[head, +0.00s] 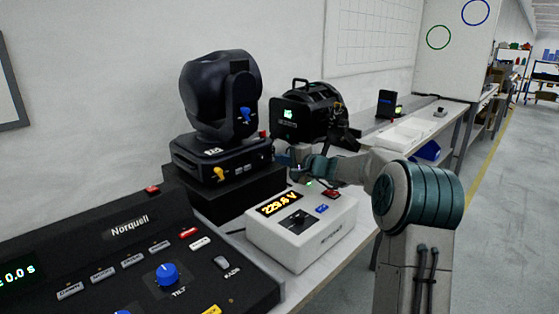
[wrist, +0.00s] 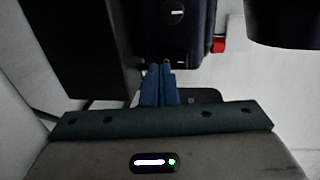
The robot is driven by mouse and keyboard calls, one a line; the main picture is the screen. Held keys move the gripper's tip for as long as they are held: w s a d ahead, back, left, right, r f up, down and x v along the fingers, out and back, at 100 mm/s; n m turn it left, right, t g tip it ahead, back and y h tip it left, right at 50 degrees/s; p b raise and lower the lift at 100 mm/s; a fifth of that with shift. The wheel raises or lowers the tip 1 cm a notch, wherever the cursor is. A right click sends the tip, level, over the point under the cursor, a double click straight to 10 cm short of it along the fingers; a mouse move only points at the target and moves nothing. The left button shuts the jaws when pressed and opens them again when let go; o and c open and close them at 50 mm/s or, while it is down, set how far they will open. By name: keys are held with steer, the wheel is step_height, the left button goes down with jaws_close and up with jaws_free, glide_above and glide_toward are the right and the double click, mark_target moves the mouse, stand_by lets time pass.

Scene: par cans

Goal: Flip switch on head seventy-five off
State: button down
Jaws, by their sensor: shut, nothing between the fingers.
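A black moving-head light (head: 220,95) stands on a dark block, with a small white label on its base (head: 205,160) that is too small for me to read surely. A blue knob and a yellow knob show on its front. My gripper (head: 283,160) is at the right side of this base, its fingers shut and empty. In the wrist view my blue fingers (wrist: 161,68) point at the edge of a dark housing (wrist: 185,40), which bears a round part with a white mark. I cannot tell whether the fingertips touch it. No switch is clearly visible.
A second black light (head: 305,112) with a green display stands just behind my gripper. A white meter box (head: 300,235) reading 229.6 V is in front, below my arm. A black Norquell console (head: 130,250) fills the lower left. A red part (wrist: 218,44) is right of the housing.

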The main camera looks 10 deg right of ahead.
steer(key=v, duration=1.3)
steer(key=shift+d, duration=0.2)
steer(key=shift+w, duration=0.1)
steer(key=s+a+r+n+g+p, duration=0.1)
steer(key=s+a+p, duration=0.1)
steer(key=a, duration=0.1)
steer(key=s+a+n+g+p, duration=0.1)
steer(key=s+a+g+p, duration=0.1)
steer(key=s+a, duration=0.1)
steer(key=s+a+r+n+g+p, duration=0.1)
steer(key=s+a, duration=0.2)
steer(key=a, duration=0.1)
steer(key=shift+a+r+n+g+p, duration=0.25)
steer(key=shift+r+n+g+p, duration=0.05)
steer(key=shift+r+g+p, duration=0.1)
steer(key=s+a+r+n+g+h+p, duration=0.1)
steer(key=s+a+n+g+h+p, duration=0.15)
steer(key=s, duration=0.35)
steer(key=s+a+r+n+g+h+p, duration=0.1)
steer(key=s+p, duration=0.3)
steer(key=s, duration=0.3)
steer(key=s+a+r+n+g+h+p, duration=0.1)
steer(key=s+g+h+p, duration=0.15)
steer(key=s, duration=0.35)
steer(key=s+d+r+n+h+p, duration=0.2)
steer(key=s+p, duration=0.3)
steer(key=s, duration=0.4)
steer(key=shift+s+d+n+h, duration=0.45)
steer(key=shift+d+h, duration=0.15)
steer(key=shift+d, duration=0.3)
